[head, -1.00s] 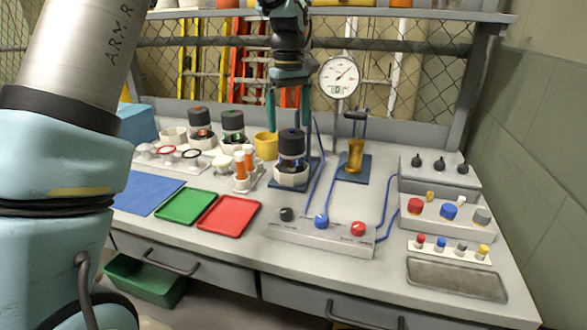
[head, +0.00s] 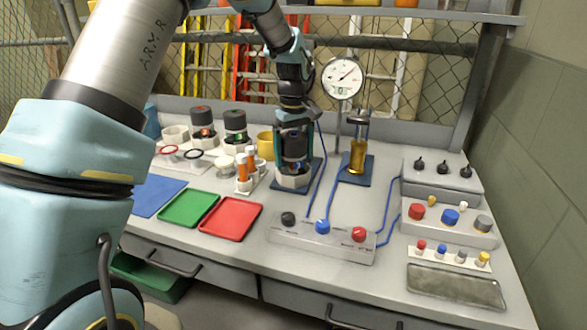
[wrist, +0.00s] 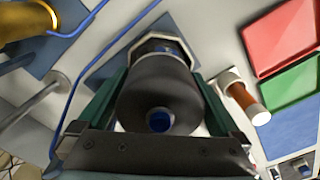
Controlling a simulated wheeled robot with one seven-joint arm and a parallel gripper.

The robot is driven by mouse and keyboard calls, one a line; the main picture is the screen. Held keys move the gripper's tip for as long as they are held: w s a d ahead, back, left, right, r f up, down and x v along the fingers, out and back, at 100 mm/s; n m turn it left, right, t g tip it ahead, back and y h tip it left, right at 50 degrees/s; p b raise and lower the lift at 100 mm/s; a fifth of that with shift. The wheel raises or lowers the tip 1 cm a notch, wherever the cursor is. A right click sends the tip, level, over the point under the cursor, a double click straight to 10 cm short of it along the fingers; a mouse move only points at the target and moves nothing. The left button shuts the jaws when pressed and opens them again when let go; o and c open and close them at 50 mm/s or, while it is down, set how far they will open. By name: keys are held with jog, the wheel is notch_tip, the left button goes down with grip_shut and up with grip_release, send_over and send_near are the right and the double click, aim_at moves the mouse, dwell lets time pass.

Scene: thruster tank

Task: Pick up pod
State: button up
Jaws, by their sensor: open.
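The pod is a dark cylinder with a blue centre on its top; it stands upright in a white hexagonal holder (head: 292,180) on a blue plate. In the wrist view the pod (wrist: 158,100) fills the middle. My gripper (head: 294,150) is lowered over it from above, with one green finger on each side. In the wrist view my gripper (wrist: 155,105) is open around the pod. I cannot tell whether either finger touches it. Two other dark pods, one with a red band (head: 202,122) and one with a green band (head: 236,127), stand in white holders to the left.
A dial gauge (head: 342,77) and an amber cylinder (head: 357,157) stand right of my gripper. A knob panel (head: 322,240) with blue cables lies in front. Red (head: 231,218) and green (head: 188,208) trays lie front left.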

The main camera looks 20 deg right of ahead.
jog(key=shift+f, duration=0.7)
jog(key=shift+r, duration=0.1)
jog(key=c, duration=1.4)
